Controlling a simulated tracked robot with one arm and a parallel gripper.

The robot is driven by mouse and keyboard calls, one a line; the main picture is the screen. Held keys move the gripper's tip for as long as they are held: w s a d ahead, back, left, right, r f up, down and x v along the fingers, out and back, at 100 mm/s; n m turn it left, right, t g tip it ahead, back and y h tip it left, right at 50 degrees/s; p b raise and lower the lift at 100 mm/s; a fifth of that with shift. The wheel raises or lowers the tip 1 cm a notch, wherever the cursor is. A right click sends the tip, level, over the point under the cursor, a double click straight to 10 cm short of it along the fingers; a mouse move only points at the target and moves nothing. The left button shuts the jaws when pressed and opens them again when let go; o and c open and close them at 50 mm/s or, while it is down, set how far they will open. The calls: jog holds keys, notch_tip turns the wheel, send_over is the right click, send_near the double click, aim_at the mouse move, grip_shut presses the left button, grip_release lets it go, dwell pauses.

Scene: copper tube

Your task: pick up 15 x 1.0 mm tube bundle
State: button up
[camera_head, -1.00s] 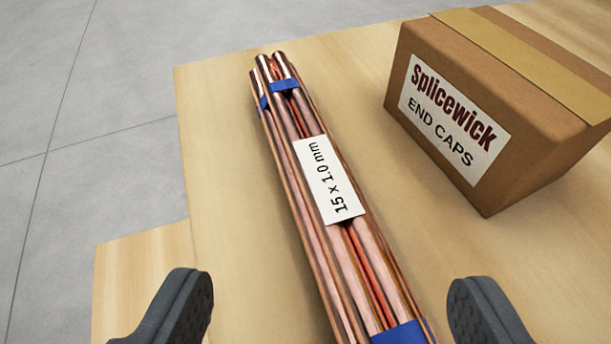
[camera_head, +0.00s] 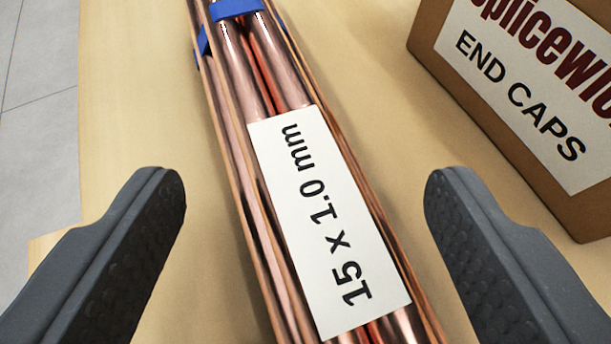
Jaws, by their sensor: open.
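The copper tube bundle (camera_head: 235,130) lies on a pale wooden surface and runs from the top of the view down to the bottom, leaning slightly right. A white label (camera_head: 325,225) on it reads "15 x 1.0 mm". A blue band (camera_head: 236,9) wraps it near the top. My gripper (camera_head: 305,195) is open, with one dark finger on each side of the bundle, both apart from it in the picture. The bundle's two ends are out of view.
A cardboard box (camera_head: 455,75) labelled "Splicewick END CAPS" stands on the wooden surface (camera_head: 130,100) at the right, near my right finger in the picture. The surface's left edge and a grey tiled floor (camera_head: 35,100) show at the left.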

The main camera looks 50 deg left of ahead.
grip_shut()
dwell(0.3)
